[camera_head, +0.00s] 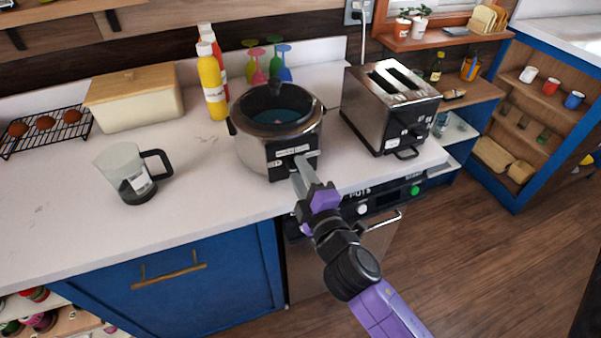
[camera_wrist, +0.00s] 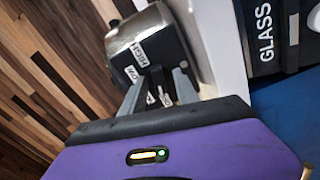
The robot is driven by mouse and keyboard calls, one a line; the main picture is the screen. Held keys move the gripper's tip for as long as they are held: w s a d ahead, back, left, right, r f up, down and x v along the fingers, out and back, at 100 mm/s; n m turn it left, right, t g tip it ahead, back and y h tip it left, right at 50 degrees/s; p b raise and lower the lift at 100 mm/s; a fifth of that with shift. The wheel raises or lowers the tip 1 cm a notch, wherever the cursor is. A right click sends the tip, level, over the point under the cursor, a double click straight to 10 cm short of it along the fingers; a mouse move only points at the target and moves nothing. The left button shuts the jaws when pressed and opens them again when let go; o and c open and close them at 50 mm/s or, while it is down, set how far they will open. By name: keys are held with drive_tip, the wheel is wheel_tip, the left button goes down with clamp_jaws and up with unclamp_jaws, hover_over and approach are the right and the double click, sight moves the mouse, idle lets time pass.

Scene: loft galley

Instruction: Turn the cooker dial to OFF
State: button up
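The cooker (camera_head: 277,125) is a round steel pot with a black rim and a black front panel, standing on the white counter. Its panel (camera_wrist: 150,62) fills the upper middle of the wrist view, with white labels; one reads HIGH, another seems to read LOW. A dark dial (camera_wrist: 155,78) sticks out of the panel. My gripper (camera_wrist: 159,88) is in front of the panel, its two grey fingers apart with the dial between them. I cannot tell whether they touch it. My gripper also shows in the head view (camera_head: 302,170), hiding the dial there. The dial's setting is unclear.
A toaster (camera_head: 392,105) stands right of the cooker. A glass jug (camera_head: 130,175) stands to the left, bottles (camera_head: 212,85) and a bread box (camera_head: 133,97) behind.

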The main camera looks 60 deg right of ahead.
drive_tip(key=b+v, duration=0.3)
drive_tip(key=v, duration=0.4)
drive_tip(key=shift+s+a, duration=0.25)
drive_tip(key=shift+s, duration=0.1)
drive_tip(key=shift+r, duration=0.1)
idle(0.5)
drive_tip(key=s+a+f+m+t+y, duration=0.1)
drive_tip(key=s+a+m+t+y, duration=0.25)
drive_tip(key=a, duration=0.65)
drive_tip(key=s+a+f+m+g+y, duration=0.1)
drive_tip(key=s+a+m+g+y, duration=0.1)
drive_tip(key=s, duration=0.5)
drive_tip(key=s+a+f+m+g+y, duration=0.1)
drive_tip(key=s+a+f+m+y, duration=0.1)
drive_tip(key=s, duration=0.5)
drive_tip(key=shift+s+a+f+m+g+y, duration=0.35)
drive_tip(key=shift+a+m+y, duration=0.1)
drive_tip(key=shift+a+y, duration=0.75)
